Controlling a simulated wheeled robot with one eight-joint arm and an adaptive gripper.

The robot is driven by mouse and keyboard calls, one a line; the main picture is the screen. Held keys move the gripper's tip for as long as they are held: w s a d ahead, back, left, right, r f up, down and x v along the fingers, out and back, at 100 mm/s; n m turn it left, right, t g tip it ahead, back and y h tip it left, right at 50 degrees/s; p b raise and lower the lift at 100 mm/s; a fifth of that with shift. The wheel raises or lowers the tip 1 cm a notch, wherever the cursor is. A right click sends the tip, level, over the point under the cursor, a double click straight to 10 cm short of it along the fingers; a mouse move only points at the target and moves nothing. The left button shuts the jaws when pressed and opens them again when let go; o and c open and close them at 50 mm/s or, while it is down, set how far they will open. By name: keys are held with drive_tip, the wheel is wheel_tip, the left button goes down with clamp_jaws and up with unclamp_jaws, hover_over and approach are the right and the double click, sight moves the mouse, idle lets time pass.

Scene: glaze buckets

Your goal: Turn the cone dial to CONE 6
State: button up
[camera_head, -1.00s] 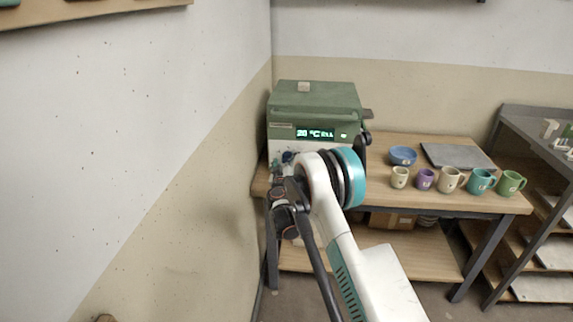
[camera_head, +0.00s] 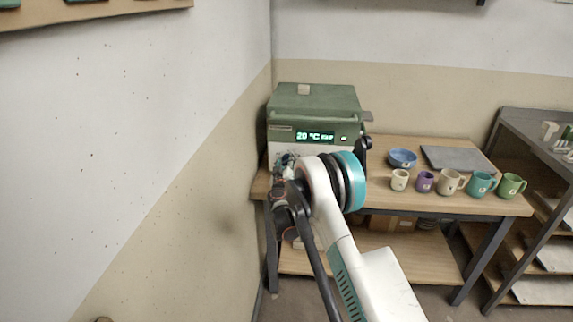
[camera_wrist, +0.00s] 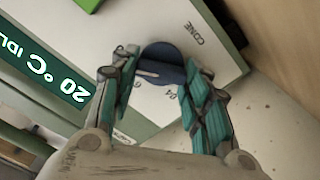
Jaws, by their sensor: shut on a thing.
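The green and white kiln (camera_head: 313,100) stands on the bench; its lit display (camera_head: 315,136) reads 20 °C with a small word after it. In the wrist view the display (camera_wrist: 45,75) appears to read IDLE. The dark blue cone dial (camera_wrist: 163,52) sits on the white panel beside the word CONE, with a pale pointer line across it. A mark like 04 shows below it; other marks are too small or covered to read surely. My gripper (camera_wrist: 162,66) is shut on the dial, one finger on each side. In the head view my arm hides the dial.
On the bench to the right stand a blue bowl (camera_head: 402,158), several mugs (camera_head: 450,181) and a grey slab (camera_head: 458,159). A wall rises close on the left of the kiln. A shelf rack (camera_head: 540,190) stands at the far right.

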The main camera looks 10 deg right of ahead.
drive_tip(key=n, duration=0.5)
drive_tip(key=shift+a+f+n, duration=0.1)
drive_tip(key=shift+n, duration=0.2)
drive_tip(key=n, duration=0.5)
drive_tip(key=shift+f+n, duration=0.15)
drive_tip(key=shift+n, duration=0.25)
drive_tip(key=shift+a, duration=0.1)
drive_tip(key=o, duration=1.1)
drive_tip(key=shift+c, duration=0.2)
drive_tip(key=v, duration=1.2)
